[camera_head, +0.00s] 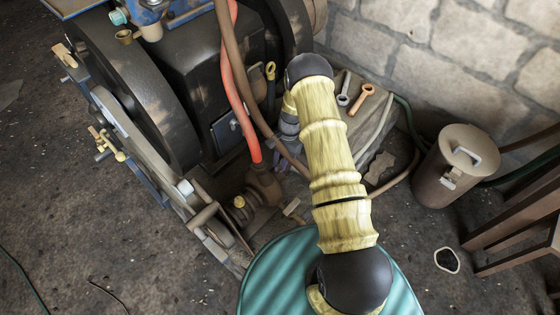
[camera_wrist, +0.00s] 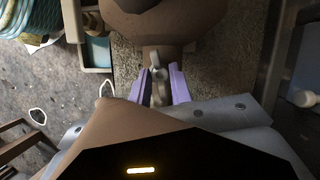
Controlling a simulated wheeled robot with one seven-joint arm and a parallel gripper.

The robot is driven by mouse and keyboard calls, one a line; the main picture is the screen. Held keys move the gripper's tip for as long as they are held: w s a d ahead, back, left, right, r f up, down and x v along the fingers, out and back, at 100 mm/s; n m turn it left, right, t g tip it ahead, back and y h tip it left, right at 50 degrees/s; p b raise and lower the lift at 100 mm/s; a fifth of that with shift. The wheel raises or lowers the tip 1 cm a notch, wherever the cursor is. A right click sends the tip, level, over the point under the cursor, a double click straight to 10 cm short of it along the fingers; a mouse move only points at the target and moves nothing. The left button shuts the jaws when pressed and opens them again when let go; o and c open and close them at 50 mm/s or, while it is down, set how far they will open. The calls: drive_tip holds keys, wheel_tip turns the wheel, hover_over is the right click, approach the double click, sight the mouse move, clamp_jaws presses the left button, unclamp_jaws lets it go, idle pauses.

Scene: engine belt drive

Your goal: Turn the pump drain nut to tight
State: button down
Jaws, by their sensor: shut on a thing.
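In the wrist view, the pump drain nut (camera_wrist: 158,73) is a small grey-brown winged piece below the rounded brown pump body (camera_wrist: 160,28). My gripper (camera_wrist: 159,76) has its two pale purple fingers on either side of the nut, shut on it. The nut's turn angle is hard to judge because the fingers and wrist cover part of it. In the head view, a brown pump part (camera_head: 263,184) sits at the lower end of the red hose (camera_head: 239,85).
The dark engine with its large flywheel (camera_head: 130,90) fills the left. A brown lidded can (camera_head: 455,165) and a wooden stool (camera_head: 520,225) stand at right. Wrenches (camera_head: 361,98) lie beside my arm. A teal ribbed drum (camera_head: 270,275) is at the front.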

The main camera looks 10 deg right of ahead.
drive_tip(key=shift+r+m+t+p, duration=0.2)
drive_tip(key=shift+m+t+p, duration=0.1)
drive_tip(key=shift+m+p, duration=0.5)
drive_tip(key=shift+f+m+y, duration=0.2)
drive_tip(key=shift+m+y, duration=0.1)
drive_tip(key=shift+m, duration=0.2)
drive_tip(key=c, duration=1.3)
unclamp_jaws()
drive_tip(key=shift+o, duration=0.2)
drive_tip(key=p+v, duration=0.4)
drive_tip(key=v, duration=1.3)
drive_tip(key=shift+s+r, duration=0.2)
drive_tip(key=shift+r, duration=0.05)
drive_tip(key=shift+d, duration=0.1)
